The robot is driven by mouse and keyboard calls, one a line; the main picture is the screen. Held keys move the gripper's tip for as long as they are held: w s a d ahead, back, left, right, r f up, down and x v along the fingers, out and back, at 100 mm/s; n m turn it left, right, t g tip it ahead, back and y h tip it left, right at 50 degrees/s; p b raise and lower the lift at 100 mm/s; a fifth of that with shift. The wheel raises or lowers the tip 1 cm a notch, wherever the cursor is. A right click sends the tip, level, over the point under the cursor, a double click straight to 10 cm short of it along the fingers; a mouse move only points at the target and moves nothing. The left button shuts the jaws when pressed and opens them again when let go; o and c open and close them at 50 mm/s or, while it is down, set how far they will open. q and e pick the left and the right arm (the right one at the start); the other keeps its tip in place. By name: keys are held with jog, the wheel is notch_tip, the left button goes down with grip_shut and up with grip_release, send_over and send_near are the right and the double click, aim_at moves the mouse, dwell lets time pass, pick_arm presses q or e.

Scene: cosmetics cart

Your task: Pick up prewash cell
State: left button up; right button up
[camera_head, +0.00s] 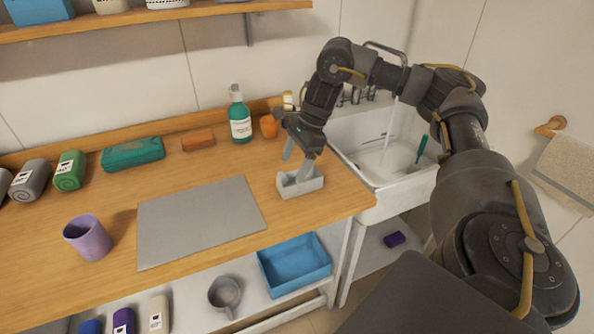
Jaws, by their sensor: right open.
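My right gripper (296,163) is open and points down over a small white open-topped box (301,190) near the right end of the wooden counter. One finger reaches down at the box's inside or near wall; the other finger is higher, to the left, above the box's far left corner. I cannot tell whether a finger touches the box. The box stands upright on the counter. No label reading prewash cell can be made out, so I cannot tell for certain that this box is it. My left gripper is not in view.
A grey mat (200,221) and a purple cup (88,238) lie left of the box. A green pump bottle (240,117) and an orange pot (269,126) stand behind. The sink (385,155) is right. A blue tray (294,265) sits on the lower shelf.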

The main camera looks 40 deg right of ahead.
aim_at(284, 182)
jog(key=shift+x, duration=0.9)
jog(key=shift+w+a+f, duration=0.1)
jog(key=shift+a+f, duration=0.1)
jog(key=shift+f, duration=0.05)
jog(key=x, duration=0.2)
jog(key=p+x, duration=0.1)
jog(key=x, duration=0.1)
jog(key=shift+w+f+p, duration=0.25)
jog(key=shift+p, duration=0.05)
jog(key=c, duration=1.2)
